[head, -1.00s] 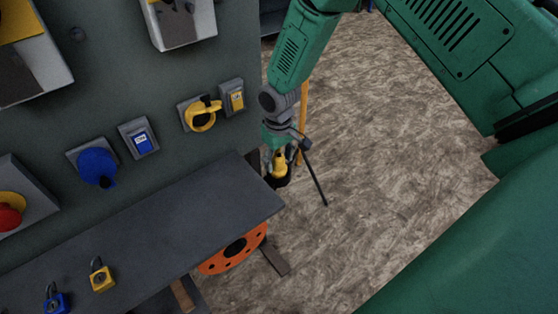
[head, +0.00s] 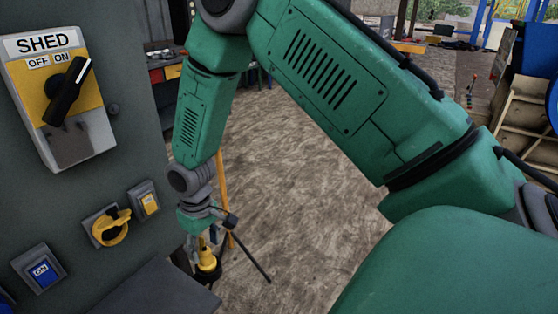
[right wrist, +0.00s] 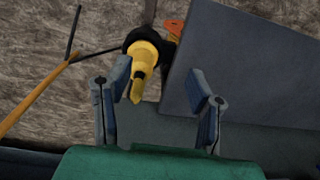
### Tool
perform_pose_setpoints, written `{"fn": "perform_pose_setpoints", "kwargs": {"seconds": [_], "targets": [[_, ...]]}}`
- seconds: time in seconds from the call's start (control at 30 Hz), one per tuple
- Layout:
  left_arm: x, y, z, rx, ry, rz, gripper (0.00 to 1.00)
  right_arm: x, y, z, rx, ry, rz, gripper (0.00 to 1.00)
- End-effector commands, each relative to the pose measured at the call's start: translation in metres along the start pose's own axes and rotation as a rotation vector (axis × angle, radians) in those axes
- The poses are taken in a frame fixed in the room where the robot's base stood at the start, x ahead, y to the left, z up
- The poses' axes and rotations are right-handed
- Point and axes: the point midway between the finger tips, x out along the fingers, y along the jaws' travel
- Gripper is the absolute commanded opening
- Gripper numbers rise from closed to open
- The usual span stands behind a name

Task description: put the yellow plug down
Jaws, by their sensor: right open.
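The yellow plug (head: 207,262), with a black part at its lower end, is at the lower left of the head view, just below my right gripper (head: 203,238). It also shows in the right wrist view (right wrist: 146,62). There my right gripper (right wrist: 160,74) has its two fingers spread wide. The plug's narrow yellow end lies between them, nearer the left finger, with a visible gap to the right finger. I cannot tell whether the left finger touches it, or what the plug rests on. My left gripper is not in view.
A grey shelf (head: 158,291) juts out close to the plug and the right finger. The panel carries a SHED switch (head: 65,95), a yellow hooked fitting (head: 110,228) and a blue ON button (head: 41,269). An orange pole (head: 224,175) stands behind my gripper. Open floor (head: 300,190) lies to the right.

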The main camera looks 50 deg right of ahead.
Motion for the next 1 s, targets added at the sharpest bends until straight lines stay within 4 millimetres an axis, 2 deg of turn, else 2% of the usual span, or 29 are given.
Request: {"fn": "perform_pose_setpoints", "kwargs": {"seconds": [0.03, 0.1, 0.2, 0.3, 0.43, 0.5, 0.6, 0.87, 1.0], "targets": [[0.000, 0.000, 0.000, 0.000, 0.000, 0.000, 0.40, 0.031, -0.011, 0.030, -0.002, -0.020, -0.015, 0.48], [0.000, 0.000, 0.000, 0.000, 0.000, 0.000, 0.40, 0.066, -0.024, 0.071, 0.003, -0.018, -0.032, 0.48], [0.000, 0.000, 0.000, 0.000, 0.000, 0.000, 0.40, 0.103, -0.036, 0.133, 0.017, -0.008, -0.036, 0.48], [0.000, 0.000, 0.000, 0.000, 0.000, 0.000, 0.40, 0.121, -0.041, 0.191, 0.030, 0.005, -0.020, 0.48], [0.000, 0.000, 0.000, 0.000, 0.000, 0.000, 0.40, 0.126, -0.039, 0.243, 0.034, 0.023, 0.014, 0.48], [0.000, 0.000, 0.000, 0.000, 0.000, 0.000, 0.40, 0.125, -0.037, 0.258, 0.033, 0.032, 0.029, 0.48], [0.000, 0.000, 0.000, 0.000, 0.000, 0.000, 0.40, 0.124, -0.036, 0.267, 0.031, 0.042, 0.039, 0.48], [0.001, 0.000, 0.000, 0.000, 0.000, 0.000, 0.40, 0.124, -0.036, 0.267, 0.031, 0.046, 0.040, 0.48], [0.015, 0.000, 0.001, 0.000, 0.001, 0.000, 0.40, 0.138, -0.035, 0.267, 0.031, 0.046, 0.040, 0.48]]}}
